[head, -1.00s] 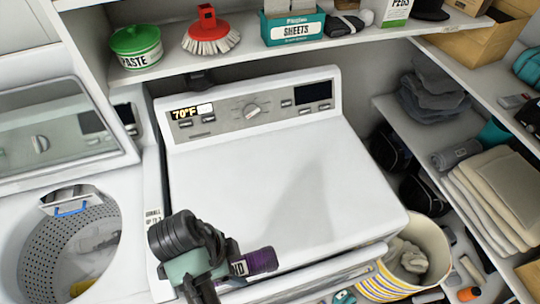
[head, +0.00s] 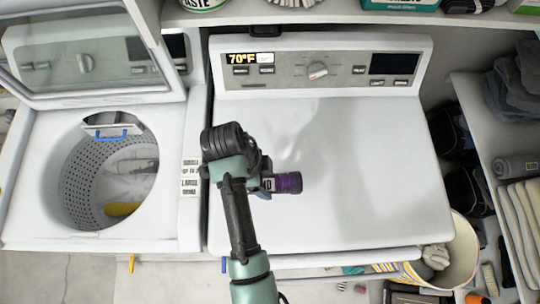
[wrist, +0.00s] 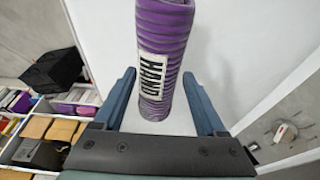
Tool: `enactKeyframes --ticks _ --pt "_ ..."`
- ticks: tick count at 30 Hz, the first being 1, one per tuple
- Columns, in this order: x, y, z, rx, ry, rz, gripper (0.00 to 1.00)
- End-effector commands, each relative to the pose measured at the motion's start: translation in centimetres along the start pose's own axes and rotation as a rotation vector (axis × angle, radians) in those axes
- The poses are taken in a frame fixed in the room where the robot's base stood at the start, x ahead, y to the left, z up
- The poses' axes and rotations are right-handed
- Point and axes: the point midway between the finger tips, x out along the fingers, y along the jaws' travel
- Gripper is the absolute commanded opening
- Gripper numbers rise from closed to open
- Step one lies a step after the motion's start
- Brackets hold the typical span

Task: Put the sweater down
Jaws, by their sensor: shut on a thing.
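The sweater (head: 288,183) is a purple ribbed roll with a white label. In the wrist view the sweater (wrist: 163,25) runs up between my fingers, and its label reads HAND. My gripper (wrist: 160,78) is shut on it. In the head view my gripper (head: 268,184) is over the left part of the white machine's flat top (head: 370,150), with the sweater pointing right. I cannot tell whether the sweater touches that top.
An open washer (head: 110,170) with a perforated drum stands at left, lid raised. The control panel (head: 320,70) is behind the flat top, and a shelf (head: 350,18) crosses above. A striped basket (head: 465,250) and side shelves are at right. Most of the flat top is clear.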

Motion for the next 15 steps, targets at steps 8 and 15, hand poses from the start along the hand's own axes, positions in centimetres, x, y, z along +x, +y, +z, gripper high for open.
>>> enactKeyframes --ticks 8,15 --pt "2.7 0.0 0.8 0.000 0.000 -0.001 0.00" --pt "5.7 -0.1 1.6 0.001 0.000 -0.001 0.00"
